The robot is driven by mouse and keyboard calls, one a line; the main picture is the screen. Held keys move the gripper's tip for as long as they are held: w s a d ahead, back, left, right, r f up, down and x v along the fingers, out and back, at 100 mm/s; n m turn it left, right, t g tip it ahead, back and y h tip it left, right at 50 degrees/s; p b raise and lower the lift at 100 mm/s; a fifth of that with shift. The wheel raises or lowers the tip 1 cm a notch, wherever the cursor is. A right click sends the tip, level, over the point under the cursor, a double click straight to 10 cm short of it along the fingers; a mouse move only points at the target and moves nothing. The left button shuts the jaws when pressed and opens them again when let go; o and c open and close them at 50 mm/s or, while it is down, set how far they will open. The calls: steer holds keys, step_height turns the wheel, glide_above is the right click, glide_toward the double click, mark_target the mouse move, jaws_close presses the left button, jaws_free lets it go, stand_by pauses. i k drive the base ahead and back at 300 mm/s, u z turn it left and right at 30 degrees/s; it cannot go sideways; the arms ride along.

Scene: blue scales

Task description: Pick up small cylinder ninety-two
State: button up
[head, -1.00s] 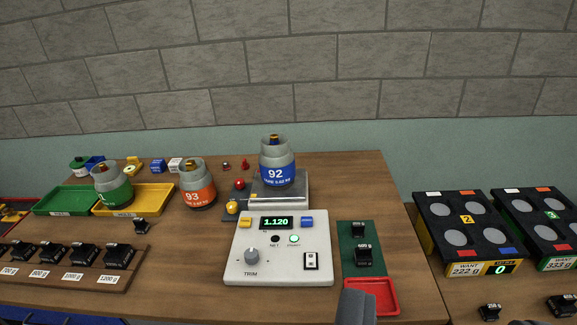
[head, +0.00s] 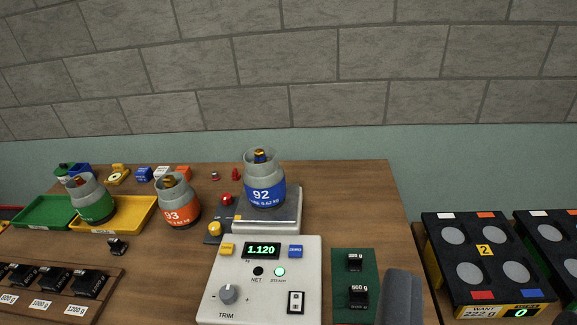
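Cylinder ninety-two (head: 264,183) is a small grey gas cylinder with a blue band marked 92. It stands upright on the metal pan of the scale (head: 285,222), whose white console (head: 258,300) reads 1.120 with the steady lamp lit.
An orange-banded cylinder 93 (head: 177,204) stands left of the scale. Black weights (head: 355,262) sit on the green mat (head: 341,281).

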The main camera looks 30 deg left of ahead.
mark_target(263, 178)
steer(key=u, duration=0.05)
steer(key=i, duration=0.95)
steer(key=u, duration=0.05)
